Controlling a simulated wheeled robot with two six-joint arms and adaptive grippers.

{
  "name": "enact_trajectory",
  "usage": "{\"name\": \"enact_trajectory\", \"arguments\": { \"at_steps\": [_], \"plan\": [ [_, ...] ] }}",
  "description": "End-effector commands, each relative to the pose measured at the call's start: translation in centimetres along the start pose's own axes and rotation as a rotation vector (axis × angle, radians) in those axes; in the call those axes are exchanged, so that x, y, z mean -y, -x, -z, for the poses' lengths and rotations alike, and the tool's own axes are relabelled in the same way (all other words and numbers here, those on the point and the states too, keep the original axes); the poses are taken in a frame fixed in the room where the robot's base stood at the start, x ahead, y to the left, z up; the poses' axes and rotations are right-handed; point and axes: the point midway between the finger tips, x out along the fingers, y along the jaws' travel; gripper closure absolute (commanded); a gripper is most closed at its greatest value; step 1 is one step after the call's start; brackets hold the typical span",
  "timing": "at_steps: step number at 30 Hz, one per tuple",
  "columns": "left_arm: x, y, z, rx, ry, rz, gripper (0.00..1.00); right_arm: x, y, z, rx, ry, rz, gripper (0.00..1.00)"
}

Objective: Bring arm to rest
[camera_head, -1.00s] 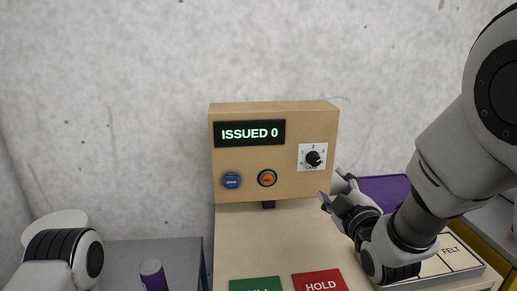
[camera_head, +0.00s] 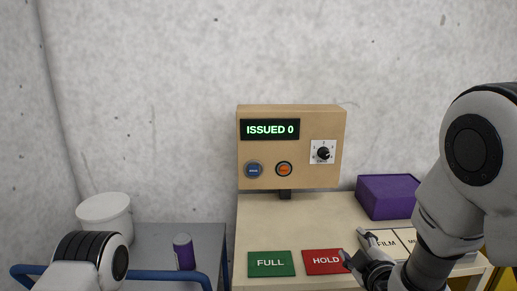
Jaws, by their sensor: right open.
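My right gripper (camera_head: 358,250) is open and empty, low at the right in the head view. Its fingers are in front of the right edge of the red HOLD plate (camera_head: 322,262); I cannot tell how high above the table they are. My right arm comes in from the right edge. My left arm shows at the lower left, but its gripper is out of view. A tan control box (camera_head: 290,148) stands at the back with a display reading ISSUED 0, a blue button (camera_head: 254,170), an orange button (camera_head: 284,169) and a black dial (camera_head: 323,153).
A green FULL plate (camera_head: 270,264) lies left of the HOLD plate. A purple block (camera_head: 388,197) and a labelled pale tray (camera_head: 398,238) are at the right, partly behind my arm. At left are a white drum (camera_head: 105,217), a purple cylinder (camera_head: 184,252) and a blue rail (camera_head: 165,275).

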Motion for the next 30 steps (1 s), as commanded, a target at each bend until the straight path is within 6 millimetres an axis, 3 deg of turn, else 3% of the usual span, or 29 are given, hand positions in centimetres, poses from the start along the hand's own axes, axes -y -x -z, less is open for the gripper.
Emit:
{"name": "enact_trajectory", "arguments": {
  "at_steps": [5,8,10,14,18,21,22,25,30],
  "plan": [
    [0.0,0.0,0.0,0.001,0.0,0.0,0.14,6.2,0.0,-5.3,0.102,-0.027,0.122,0.43],
    [0.0,0.0,0.0,0.001,0.0,0.0,0.14,10.9,1.0,-9.2,0.19,-0.058,0.221,0.43],
    [0.0,0.0,0.0,0.001,0.0,0.0,0.14,15.1,2.5,-12.7,0.277,-0.103,0.31,0.43],
    [0.0,0.0,0.0,0.001,0.0,0.0,0.14,23.3,7.8,-19.4,0.493,-0.237,0.489,0.43],
    [0.0,0.1,0.0,0.001,0.0,0.0,0.14,30.4,16.0,-25.0,0.789,-0.434,0.642,0.43],
    [0.0,0.1,0.0,0.001,0.0,0.0,0.14,33.2,21.9,-27.0,1.036,-0.623,0.678,0.43],
    [0.0,0.1,0.0,0.001,0.0,0.0,0.14,33.2,22.7,-27.0,1.099,-0.687,0.662,0.43],
    [0.0,0.1,0.0,0.001,0.0,0.0,0.14,33.6,24.2,-27.0,1.228,-0.818,0.612,0.43],
    [0.0,0.0,0.0,0.001,0.0,0.0,0.14,33.6,24.3,-27.1,1.259,-0.868,0.58,0.43]
  ]
}}
